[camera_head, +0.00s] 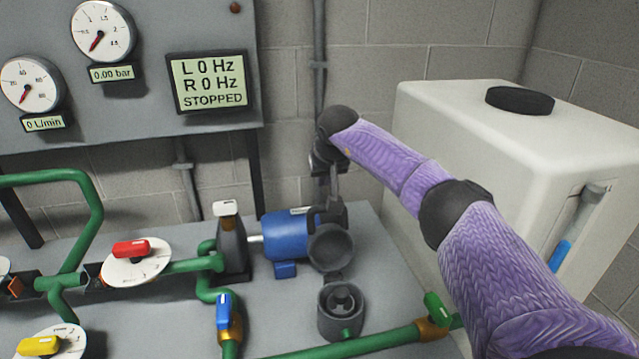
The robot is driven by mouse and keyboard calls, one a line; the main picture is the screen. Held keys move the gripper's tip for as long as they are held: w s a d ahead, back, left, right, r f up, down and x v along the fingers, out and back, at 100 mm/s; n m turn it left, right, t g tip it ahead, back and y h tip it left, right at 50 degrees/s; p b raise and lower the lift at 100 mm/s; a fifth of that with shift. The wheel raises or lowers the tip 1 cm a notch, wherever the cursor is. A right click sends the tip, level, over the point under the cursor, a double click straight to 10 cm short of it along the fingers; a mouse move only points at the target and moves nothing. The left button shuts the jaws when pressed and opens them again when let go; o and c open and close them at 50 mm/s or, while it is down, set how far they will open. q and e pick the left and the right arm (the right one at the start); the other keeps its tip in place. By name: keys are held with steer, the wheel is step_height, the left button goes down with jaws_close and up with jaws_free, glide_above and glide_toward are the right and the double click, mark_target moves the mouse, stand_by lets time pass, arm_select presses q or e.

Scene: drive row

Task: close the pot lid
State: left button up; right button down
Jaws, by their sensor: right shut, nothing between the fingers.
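The pot (341,312) is a small dark grey cylinder on the grey bench, open at the top with a round part inside. Its lid (331,249) is a dark grey disc that stands raised at the far side of the pot, above the hinge. My right gripper (332,212) points down just behind and above the lid, in front of the blue motor's right end. It is shut with nothing in it. I cannot tell whether its tips touch the lid. My left gripper is out of view.
A blue motor (285,235) stands left of the lid. Green pipes (350,347) run along the front, with a blue valve handle (223,307) and a green valve handle (436,308). A large white tank (440,115) stands at the right. The panel display (208,82) reads STOPPED.

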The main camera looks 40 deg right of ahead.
steer(key=b+x, duration=0.3)
steer(key=x, duration=0.3)
steer(key=shift+a+f, duration=0.15)
steer(key=shift+f, duration=0.15)
steer(key=shift+s+r, duration=0.2)
steer(key=shift+r, duration=0.1)
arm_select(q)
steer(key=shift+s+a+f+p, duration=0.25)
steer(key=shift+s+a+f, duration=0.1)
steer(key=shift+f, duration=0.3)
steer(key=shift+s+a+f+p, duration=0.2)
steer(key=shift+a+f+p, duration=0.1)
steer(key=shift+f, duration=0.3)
arm_select(e)
steer(key=s, duration=0.1)
steer(key=s+a, duration=0.2)
steer(key=shift+s+r, duration=0.1)
steer(key=shift+r, duration=0.2)
steer(key=shift+d, duration=0.1)
